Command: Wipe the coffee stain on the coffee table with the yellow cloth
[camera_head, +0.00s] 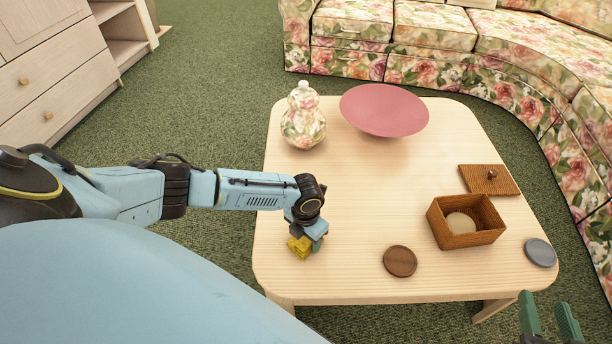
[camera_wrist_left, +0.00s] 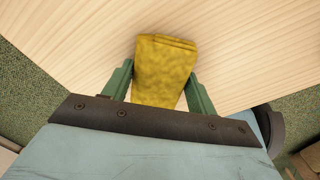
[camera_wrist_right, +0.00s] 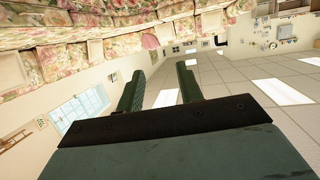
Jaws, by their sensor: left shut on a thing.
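The yellow cloth (camera_head: 299,247) is a small folded pad at the front left of the coffee table (camera_head: 350,205). My left gripper (camera_head: 303,240) is shut on it. In the left wrist view the cloth (camera_wrist_left: 165,68) sits between the green fingers of the left gripper (camera_wrist_left: 158,85), over the light wood tabletop (camera_wrist_left: 85,35). I cannot tell whether the cloth touches the table. No coffee stain shows; it may be hidden under the cloth or arm. My right gripper (camera_head: 548,318) is open and empty off the table's front right; its fingers (camera_wrist_right: 161,88) are apart in the right wrist view.
A floral jar (camera_head: 303,120) and a pink bowl (camera_head: 384,110) stand at the back. An open wooden box (camera_head: 452,236), its lid (camera_head: 489,180), a brown coaster (camera_head: 400,261) and a grey coaster (camera_head: 540,252) lie to the right. The table's middle is clear.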

